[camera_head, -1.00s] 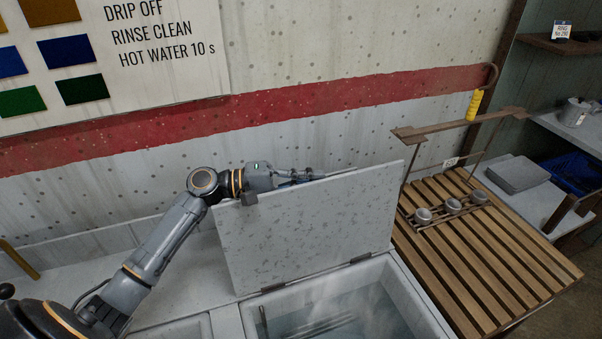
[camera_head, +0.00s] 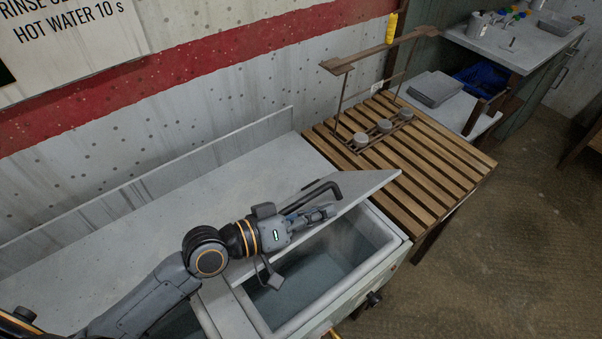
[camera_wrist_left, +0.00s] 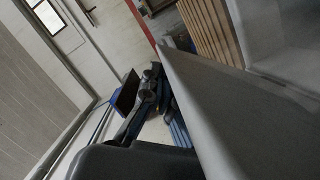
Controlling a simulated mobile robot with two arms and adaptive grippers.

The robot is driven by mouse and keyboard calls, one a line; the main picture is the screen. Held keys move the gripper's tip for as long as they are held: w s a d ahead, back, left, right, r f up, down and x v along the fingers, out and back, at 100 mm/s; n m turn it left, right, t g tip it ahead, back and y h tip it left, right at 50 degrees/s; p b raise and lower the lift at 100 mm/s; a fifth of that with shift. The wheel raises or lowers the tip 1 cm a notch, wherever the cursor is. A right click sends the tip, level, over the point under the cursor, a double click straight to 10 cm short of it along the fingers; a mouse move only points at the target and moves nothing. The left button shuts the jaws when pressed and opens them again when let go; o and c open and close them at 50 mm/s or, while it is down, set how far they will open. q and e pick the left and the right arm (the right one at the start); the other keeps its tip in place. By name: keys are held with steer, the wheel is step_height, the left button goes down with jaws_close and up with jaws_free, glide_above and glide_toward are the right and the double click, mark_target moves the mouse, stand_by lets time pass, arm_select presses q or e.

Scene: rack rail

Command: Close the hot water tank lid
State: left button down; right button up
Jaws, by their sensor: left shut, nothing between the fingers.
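The hot water tank lid (camera_head: 368,184), a pale slab with a dark bar handle (camera_head: 318,192), is tilted low over the tank, partly open. Below its front edge I see into the tank (camera_head: 392,240), with water (camera_head: 315,268) inside. My left gripper (camera_head: 326,213) is shut and empty, by the handle and the lid's front edge. Whether it touches the lid is unclear. In the left wrist view the lid (camera_wrist_left: 235,110) fills the right side as a slanted slab beside the fingers. My right gripper is not in view.
A slatted wooden table (camera_head: 415,150) with a metal rack (camera_head: 385,130) holding small cups adjoins the tank on the right. A pale counter (camera_head: 150,225) runs along the wall behind. A dark knob (camera_head: 373,299) sticks out from the tank's front. The floor at right is clear.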

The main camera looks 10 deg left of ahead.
arm_select(q)
steer(key=s+d+f+m, duration=0.1)
steer(key=d+f, duration=0.1)
steer(key=f, duration=0.2)
steer(key=s+d+f+m+y+b, duration=0.1)
steer(key=s+d+f+m, duration=0.1)
steer(key=f, duration=0.3)
steer(key=s+d+f+m+t+y, duration=0.1)
steer(key=s+d+f+m, duration=0.1)
steer(key=f, duration=0.2)
steer(key=shift+s+d+f+b, duration=0.1)
steer(key=shift+s+f+b, duration=0.2)
steer(key=shift+b, duration=0.1)
steer(key=shift+s+d+f+m, duration=0.15)
steer(key=shift+f+m, duration=0.35)
steer(key=shift+f, duration=0.3)
steer(key=shift+r, duration=0.1)
